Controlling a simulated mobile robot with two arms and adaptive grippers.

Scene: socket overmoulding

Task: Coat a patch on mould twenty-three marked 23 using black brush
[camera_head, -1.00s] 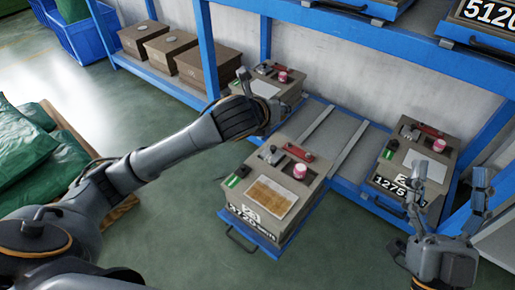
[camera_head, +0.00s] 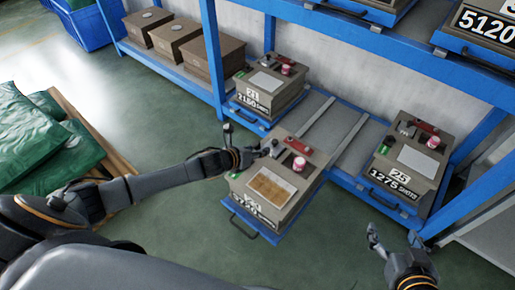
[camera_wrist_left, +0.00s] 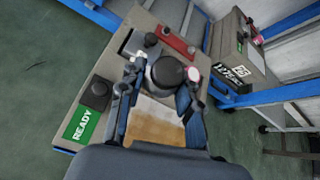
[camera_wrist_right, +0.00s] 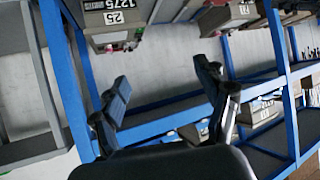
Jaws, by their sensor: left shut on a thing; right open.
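The middle mould (camera_head: 308,195) sits on a blue pulled-out tray, with a brownish patch (camera_head: 270,188) on its top. In the left wrist view the brown patch (camera_wrist_left: 155,120) and a green READY label (camera_wrist_left: 82,123) show. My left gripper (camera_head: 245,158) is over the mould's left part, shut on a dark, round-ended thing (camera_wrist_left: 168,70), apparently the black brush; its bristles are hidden. I cannot tell whether it touches the mould. My right gripper (camera_head: 394,236) is open and empty, low at the right, in front of the rack.
Mould 21 (camera_head: 285,95) stands behind and mould 25 (camera_head: 412,160) to the right, both on blue trays. A pink-lidded pot (camera_head: 299,168) and a red bar (camera_head: 298,149) sit on the middle mould. Blue rack posts (camera_head: 212,60) and green sacks (camera_head: 40,140) stand around.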

